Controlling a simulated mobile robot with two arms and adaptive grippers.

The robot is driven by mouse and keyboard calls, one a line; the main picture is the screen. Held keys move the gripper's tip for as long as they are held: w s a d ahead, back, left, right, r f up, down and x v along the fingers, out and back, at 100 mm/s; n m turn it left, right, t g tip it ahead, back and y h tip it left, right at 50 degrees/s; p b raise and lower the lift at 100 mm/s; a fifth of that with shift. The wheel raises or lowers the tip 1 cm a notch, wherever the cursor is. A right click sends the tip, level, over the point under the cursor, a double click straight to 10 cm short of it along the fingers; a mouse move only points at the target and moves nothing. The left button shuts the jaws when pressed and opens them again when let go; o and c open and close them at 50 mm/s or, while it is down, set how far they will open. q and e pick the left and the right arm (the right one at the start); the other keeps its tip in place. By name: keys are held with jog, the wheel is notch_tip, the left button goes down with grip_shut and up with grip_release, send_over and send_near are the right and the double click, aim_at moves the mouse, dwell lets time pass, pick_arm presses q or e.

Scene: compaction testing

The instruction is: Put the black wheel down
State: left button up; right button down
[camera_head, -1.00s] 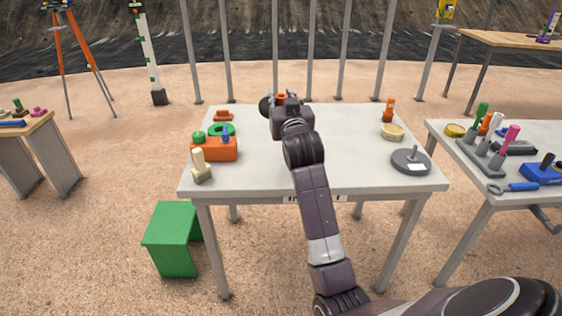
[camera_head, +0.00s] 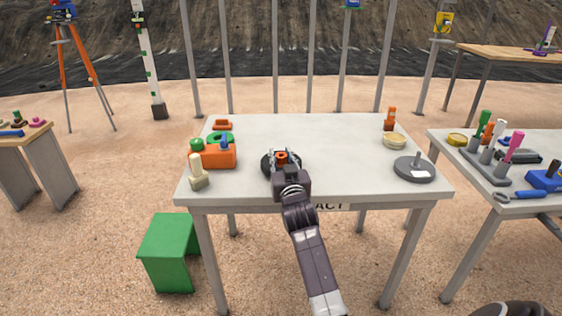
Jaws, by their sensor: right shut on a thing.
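The black wheel (camera_head: 267,164) is at the front middle of the white-topped table (camera_head: 330,135), with an orange-red hub showing at its centre. My right gripper (camera_head: 283,160) is shut on it from the near side and covers much of it. The wheel looks low over the tabletop; I cannot tell whether it touches it. My left gripper is not in view.
An orange box with green and blue parts (camera_head: 213,157) and a cream-handled block (camera_head: 198,178) stand left of the wheel. A grey disc with a handle (camera_head: 414,169), a yellowish dish (camera_head: 394,141) and an orange bottle (camera_head: 389,122) stand right. The table's middle and back are clear.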

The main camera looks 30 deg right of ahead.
aim_at(282, 162)
jog(key=shift+f, duration=0.45)
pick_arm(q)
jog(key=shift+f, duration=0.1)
pick_arm(e)
jog(key=c, duration=1.6)
grip_release()
jog(key=shift+f, duration=0.1)
jog(key=shift+s+a, duration=0.1)
jog(key=p+v, duration=0.1)
jog(key=v, duration=0.3)
jog(key=shift+s+a, duration=0.1)
jog(key=shift+s, duration=0.05)
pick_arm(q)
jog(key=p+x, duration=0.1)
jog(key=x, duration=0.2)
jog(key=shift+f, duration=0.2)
pick_arm(e)
jog(key=v, duration=0.7)
jog(key=shift+s, duration=0.25)
